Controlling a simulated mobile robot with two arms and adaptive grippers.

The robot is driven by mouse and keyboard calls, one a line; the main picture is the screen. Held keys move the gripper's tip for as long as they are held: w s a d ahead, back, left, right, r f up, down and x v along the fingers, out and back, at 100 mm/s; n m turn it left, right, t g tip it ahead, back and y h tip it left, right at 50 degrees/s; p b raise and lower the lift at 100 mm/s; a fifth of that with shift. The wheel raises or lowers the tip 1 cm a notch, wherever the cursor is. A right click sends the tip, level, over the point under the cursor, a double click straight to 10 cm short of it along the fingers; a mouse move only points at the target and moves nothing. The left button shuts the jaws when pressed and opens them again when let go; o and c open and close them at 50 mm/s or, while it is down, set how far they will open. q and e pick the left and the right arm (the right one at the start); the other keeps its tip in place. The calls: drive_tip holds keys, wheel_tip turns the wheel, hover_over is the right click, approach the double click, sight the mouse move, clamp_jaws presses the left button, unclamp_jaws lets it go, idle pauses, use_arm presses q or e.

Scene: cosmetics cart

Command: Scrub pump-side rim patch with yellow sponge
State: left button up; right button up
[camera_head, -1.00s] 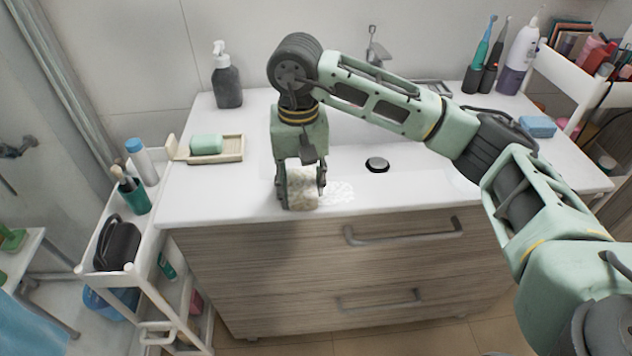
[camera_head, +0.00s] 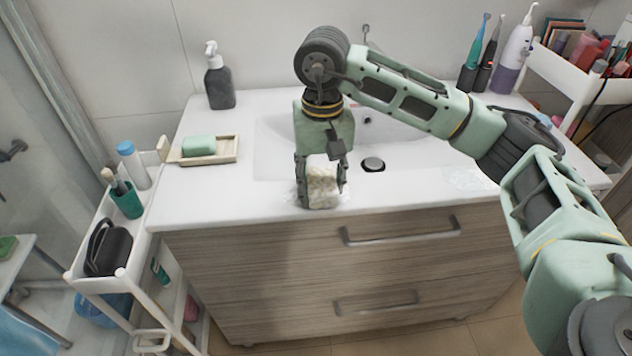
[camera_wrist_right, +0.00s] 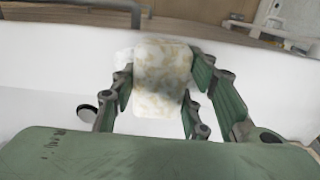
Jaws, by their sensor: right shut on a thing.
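My right gripper (camera_head: 322,190) is shut on a pale yellow, mottled sponge (camera_head: 322,186). The sponge also shows between the fingers in the right wrist view (camera_wrist_right: 162,78). It is low over the front left rim of the white sink (camera_head: 272,160) and appears to touch it. A whitish foamy patch (camera_head: 292,198) shows on the rim around the sponge, partly hidden by sponge and fingers. A dark pump bottle (camera_head: 219,84) with a white head stands at the back left of the counter. My left gripper is out of view.
A green soap bar (camera_head: 198,145) lies on a wooden tray (camera_head: 225,156) left of the basin. Another pale foamy patch (camera_head: 468,179) is on the right front rim. A dark drain (camera_head: 373,165) and faucet lie behind. A white cart (camera_head: 78,262) stands left.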

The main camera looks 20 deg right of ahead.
sight(344, 192)
drive_tip(key=d, duration=0.1)
drive_tip(key=d+b, duration=0.1)
drive_tip(key=d, duration=0.1)
drive_tip(key=shift+s+f, duration=0.1)
drive_tip(key=shift+s, duration=0.3)
drive_tip(key=shift+s+d, duration=0.2)
drive_tip(key=shift+d, duration=0.4)
drive_tip(key=shift+r+p, duration=1.15)
drive_tip(key=shift+r, duration=0.95)
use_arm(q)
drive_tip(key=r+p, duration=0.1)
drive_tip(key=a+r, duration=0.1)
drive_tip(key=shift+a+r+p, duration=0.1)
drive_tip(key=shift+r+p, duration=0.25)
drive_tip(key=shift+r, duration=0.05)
use_arm(e)
wheel_tip(344, 192, up, 3)
